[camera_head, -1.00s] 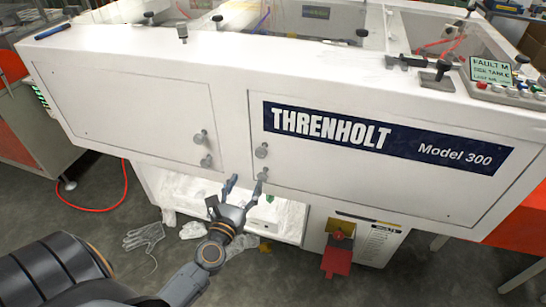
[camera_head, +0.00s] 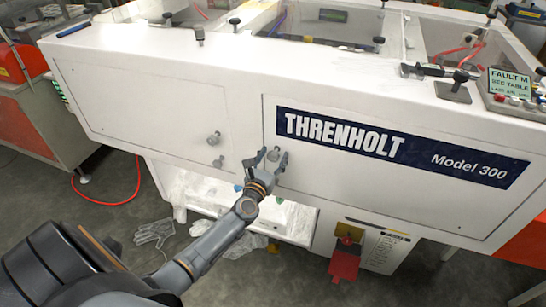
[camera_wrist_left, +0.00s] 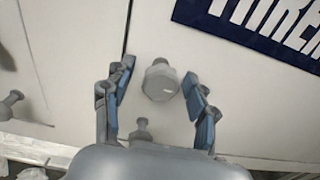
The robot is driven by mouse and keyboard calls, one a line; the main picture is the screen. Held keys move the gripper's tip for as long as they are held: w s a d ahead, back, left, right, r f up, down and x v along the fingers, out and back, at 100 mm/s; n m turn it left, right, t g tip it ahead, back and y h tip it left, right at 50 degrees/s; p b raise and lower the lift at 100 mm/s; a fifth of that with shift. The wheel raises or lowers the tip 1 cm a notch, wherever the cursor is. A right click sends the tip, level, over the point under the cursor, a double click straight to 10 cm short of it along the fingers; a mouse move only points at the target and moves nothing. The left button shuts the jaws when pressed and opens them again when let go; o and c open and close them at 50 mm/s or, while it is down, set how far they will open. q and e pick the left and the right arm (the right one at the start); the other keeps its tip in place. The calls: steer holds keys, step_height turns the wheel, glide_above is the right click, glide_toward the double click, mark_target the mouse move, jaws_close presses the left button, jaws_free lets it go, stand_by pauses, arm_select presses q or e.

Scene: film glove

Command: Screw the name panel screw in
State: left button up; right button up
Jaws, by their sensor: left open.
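The name panel (camera_head: 400,160) is the white door with the dark blue THRENHOLT Model 300 label on the machine's front. Its upper screw (camera_head: 273,154) is a grey knob near the panel's left edge. My left gripper (camera_head: 268,156) is open at this screw, a finger on each side. In the left wrist view the screw (camera_wrist_left: 160,80) shows between the open fingers (camera_wrist_left: 158,88), with gaps on both sides. A lower screw (camera_wrist_left: 141,131) shows below it, partly hidden by my gripper's body. My right gripper is in neither view.
The left panel (camera_head: 140,110) has two similar screws (camera_head: 214,139) at its right edge. Below are an open white bay (camera_head: 295,222) and a red tag (camera_head: 344,264). A glove (camera_head: 154,232) lies on the floor. A caliper (camera_head: 430,71) lies on the machine top.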

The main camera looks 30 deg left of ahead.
arm_select(q)
steer(key=shift+c, duration=0.5)
steer(key=c, duration=1.1)
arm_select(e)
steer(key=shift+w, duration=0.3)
arm_select(q)
steer(key=shift+m, duration=0.3)
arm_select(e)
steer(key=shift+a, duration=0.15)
